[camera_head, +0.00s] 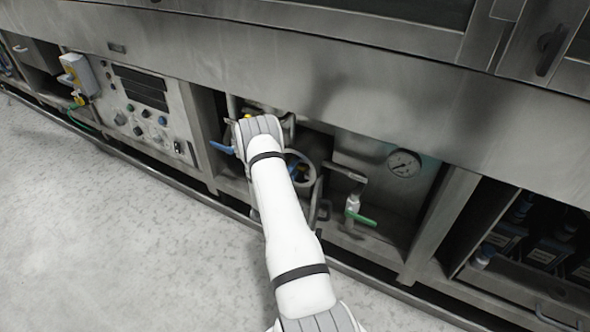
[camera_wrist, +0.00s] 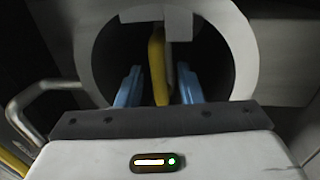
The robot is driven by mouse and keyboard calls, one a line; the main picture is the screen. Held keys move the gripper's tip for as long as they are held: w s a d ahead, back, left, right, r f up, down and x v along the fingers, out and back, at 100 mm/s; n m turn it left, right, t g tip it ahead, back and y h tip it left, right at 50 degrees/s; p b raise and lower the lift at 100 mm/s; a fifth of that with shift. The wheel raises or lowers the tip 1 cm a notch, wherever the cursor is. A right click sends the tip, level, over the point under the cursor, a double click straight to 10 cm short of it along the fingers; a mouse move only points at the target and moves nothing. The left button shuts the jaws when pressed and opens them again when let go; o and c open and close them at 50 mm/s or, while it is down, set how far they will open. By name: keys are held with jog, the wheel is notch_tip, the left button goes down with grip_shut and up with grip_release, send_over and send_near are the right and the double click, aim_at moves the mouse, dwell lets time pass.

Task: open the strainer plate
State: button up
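In the wrist view, a yellow upright handle (camera_wrist: 158,68) stands between the two blue fingers of my gripper (camera_wrist: 160,72). The fingers are apart, with a dark gap on each side of the handle. Behind it is a grey round ring (camera_wrist: 243,50) around a dark round area, with a lighter grey piece across its top. I cannot tell for certain which part is the strainer plate. In the head view, my arm reaches into the middle bay and hides my fingers and most of what is before them. Only a small bit of yellow shows above the wrist.
A bent metal tube (camera_wrist: 38,98) is left of my gripper. In the head view, a blue lever (camera_head: 222,148) is left of my wrist. A handwheel (camera_head: 313,172), a green lever (camera_head: 362,219) and a pressure gauge (camera_head: 404,163) are to the right. The floor (camera_head: 110,220) is clear.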

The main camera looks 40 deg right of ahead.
jog(key=shift+w+d+r, duration=0.1)
jog(key=shift+w+d, duration=0.1)
jog(key=shift+d, duration=0.25)
jog(key=shift+c, duration=0.3)
jog(key=c, duration=0.4)
grip_shut()
jog(key=shift+r, duration=0.1)
